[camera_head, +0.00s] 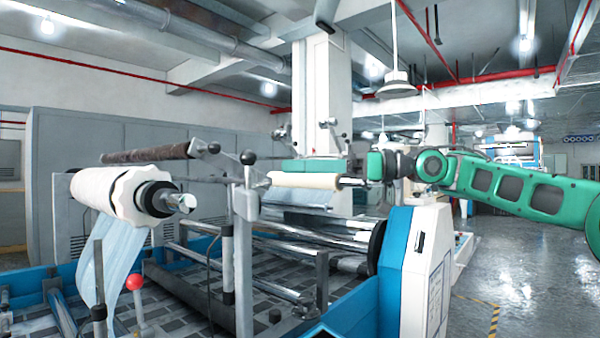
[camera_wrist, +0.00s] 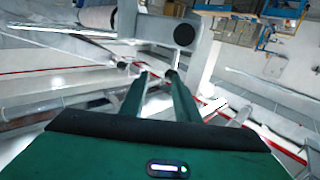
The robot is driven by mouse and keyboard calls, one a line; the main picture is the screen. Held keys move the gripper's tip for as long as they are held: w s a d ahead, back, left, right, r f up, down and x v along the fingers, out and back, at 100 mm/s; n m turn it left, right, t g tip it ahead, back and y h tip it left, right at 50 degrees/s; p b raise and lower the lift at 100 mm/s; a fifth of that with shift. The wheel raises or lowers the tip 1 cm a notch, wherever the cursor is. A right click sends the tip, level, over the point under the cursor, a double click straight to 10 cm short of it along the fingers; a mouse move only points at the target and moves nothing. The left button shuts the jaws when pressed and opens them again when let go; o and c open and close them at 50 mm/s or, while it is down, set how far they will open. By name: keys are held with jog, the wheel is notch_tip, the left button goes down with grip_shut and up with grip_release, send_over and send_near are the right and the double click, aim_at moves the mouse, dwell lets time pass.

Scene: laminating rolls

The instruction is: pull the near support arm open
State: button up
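A grey upright support arm (camera_head: 243,230) with a black ball knob (camera_head: 248,157) stands between the big white roll (camera_head: 110,192) and a thinner cream roll (camera_head: 305,180). I take it for the near support arm, but cannot be sure. My gripper (camera_head: 374,165) is at the right end of the cream roll in the head view, well right of that knob; its fingers are not clear there. In the wrist view my gripper (camera_wrist: 157,74) has its two green fingers apart, with nothing between them. Beyond them are a grey bracket (camera_wrist: 150,28) and a round black knob (camera_wrist: 184,35), apart from the fingertips.
A white and blue machine housing (camera_head: 412,270) stands below my arm. A red ball lever (camera_head: 134,282) rises at the front left. A dark brown bar (camera_head: 150,154) crosses behind the big roll. Open floor (camera_head: 515,285) lies to the right.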

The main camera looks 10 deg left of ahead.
jog(key=shift+d, duration=0.1)
jog(key=v, duration=1)
jog(key=shift+w+d, duration=0.25)
